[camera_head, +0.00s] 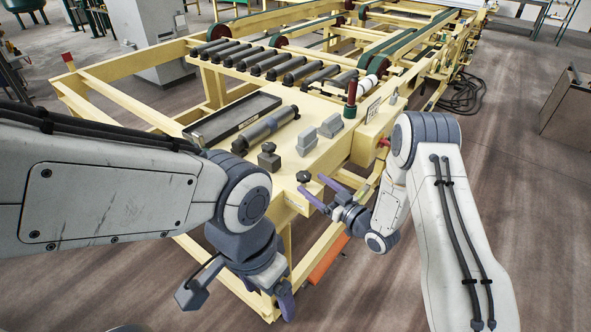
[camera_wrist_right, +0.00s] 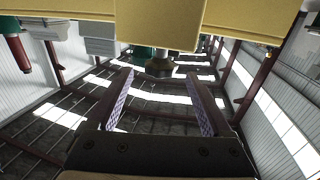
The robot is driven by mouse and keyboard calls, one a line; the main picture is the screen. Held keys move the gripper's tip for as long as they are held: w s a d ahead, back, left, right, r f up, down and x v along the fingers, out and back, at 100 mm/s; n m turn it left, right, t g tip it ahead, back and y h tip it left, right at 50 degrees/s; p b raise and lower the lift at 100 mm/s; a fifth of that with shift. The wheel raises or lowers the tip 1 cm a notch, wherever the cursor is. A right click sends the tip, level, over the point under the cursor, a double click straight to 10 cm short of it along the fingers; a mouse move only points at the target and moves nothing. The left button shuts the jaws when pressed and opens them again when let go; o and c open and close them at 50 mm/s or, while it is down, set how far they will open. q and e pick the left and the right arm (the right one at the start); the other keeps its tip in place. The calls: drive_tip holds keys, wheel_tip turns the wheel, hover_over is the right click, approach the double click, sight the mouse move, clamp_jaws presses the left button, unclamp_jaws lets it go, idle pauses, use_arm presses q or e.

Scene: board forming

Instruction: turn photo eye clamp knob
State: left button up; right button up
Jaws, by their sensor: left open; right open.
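A small dark knob (camera_head: 303,176) sits at the near edge of the yellow frame's top plate. In the right wrist view a dark knob (camera_wrist_right: 160,66) hangs under a yellow edge, centred between the fingertips and apparently just beyond them; I cannot tell for certain that it is the same knob. My right gripper (camera_head: 323,189) is open and empty, its purple fingers pointing toward the knob at the plate's edge; its open fingers also show in the wrist view (camera_wrist_right: 157,85). My left gripper (camera_head: 285,300) is open, low in front of the frame, partly hidden by its own wrist.
Nearby on the yellow plate stand a dark knobbed block (camera_head: 268,157), grey blocks (camera_head: 306,141), a cylinder (camera_head: 268,128) and a black tray (camera_head: 235,120). A red-and-green post (camera_head: 351,98) rises behind. Rollers (camera_head: 270,64) lie further back.

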sight(298, 173)
drive_tip(key=p+x, duration=0.2)
drive_tip(key=x, duration=0.5)
drive_tip(key=shift+w+a+r, duration=0.15)
drive_tip(key=shift+w+a, duration=0.4)
drive_tip(key=shift+w, duration=0.1)
clamp_jaws()
